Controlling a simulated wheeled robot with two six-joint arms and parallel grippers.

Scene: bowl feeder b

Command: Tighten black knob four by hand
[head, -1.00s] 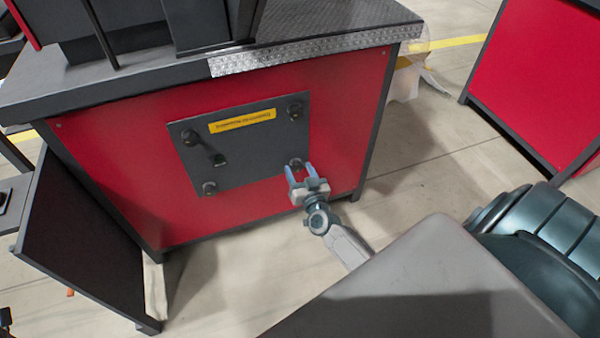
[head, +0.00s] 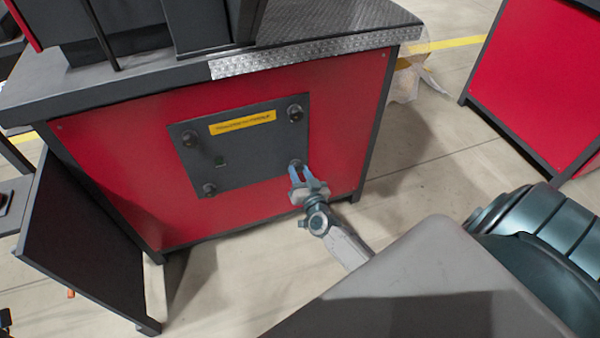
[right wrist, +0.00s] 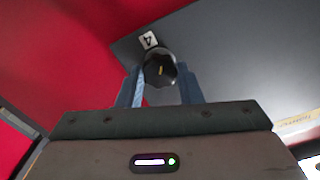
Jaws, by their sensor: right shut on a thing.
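Black knob four (right wrist: 160,69) sits at the lower right corner of the dark panel, beside a white label with a 4 (right wrist: 149,40). It has a small yellow mark on its face. In the head view the knob (head: 295,163) is partly covered by my right gripper (head: 303,176). My right gripper (right wrist: 160,88) has its two blue fingers on either side of the knob and is shut on it. The dark panel (head: 245,155) is fixed on the red cabinet side. My left gripper is not in view.
Other black knobs sit at the panel's upper left (head: 190,138), upper right (head: 295,114) and lower left (head: 209,189). A yellow label (head: 242,122) is near the top. An open dark door (head: 85,245) stands at the left. Floor in front is clear.

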